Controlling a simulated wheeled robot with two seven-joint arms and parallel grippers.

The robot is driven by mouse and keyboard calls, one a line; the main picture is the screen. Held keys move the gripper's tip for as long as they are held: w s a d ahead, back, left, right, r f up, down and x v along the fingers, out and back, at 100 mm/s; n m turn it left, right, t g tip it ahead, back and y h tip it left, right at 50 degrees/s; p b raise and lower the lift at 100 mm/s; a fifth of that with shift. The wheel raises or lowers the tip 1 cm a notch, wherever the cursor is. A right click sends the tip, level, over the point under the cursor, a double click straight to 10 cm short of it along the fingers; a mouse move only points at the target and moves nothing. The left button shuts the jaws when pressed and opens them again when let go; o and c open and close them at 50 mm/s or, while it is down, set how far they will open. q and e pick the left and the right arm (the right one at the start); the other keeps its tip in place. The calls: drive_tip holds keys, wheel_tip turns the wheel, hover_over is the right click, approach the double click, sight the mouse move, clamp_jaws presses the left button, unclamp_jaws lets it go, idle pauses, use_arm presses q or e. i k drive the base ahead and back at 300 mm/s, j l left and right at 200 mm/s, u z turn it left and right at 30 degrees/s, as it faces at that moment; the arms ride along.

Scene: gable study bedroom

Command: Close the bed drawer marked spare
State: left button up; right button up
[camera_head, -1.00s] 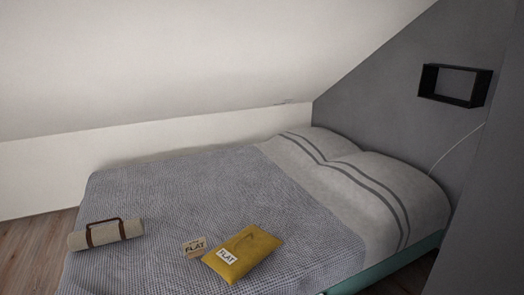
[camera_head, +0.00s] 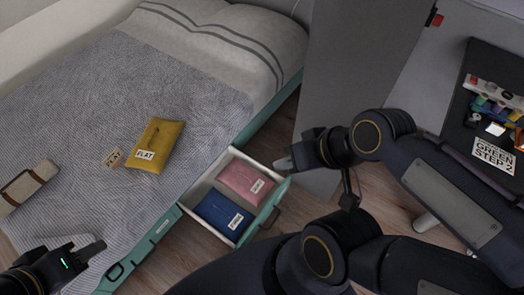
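One bed drawer (camera_head: 267,206) stands pulled out from the bed's teal side, with white walls and a teal front. A pink packet (camera_head: 246,182) and a blue packet (camera_head: 222,214) lie in it, each with a white label. I cannot read a "spare" marking on the drawer. My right gripper (camera_head: 283,164) is beside the drawer's upper right corner, close to its front; I cannot tell whether it touches. My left gripper (camera_head: 91,250) is at the lower left, over the bed's edge. The finger opening of both grippers is unclear.
A grey panel (camera_head: 350,60) stands behind my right arm. A desk with a dark tray (camera_head: 468,128) is at right. Wooden floor shows before the drawer.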

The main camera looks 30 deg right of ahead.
sight(194, 195)
drive_tip(key=k+j+z, duration=0.1)
drive_tip(key=z, duration=0.25)
drive_tip(key=k+z, duration=0.1)
drive_tip(key=z, duration=0.3)
drive_tip(key=k+z, duration=0.15)
drive_tip(key=z, duration=0.2)
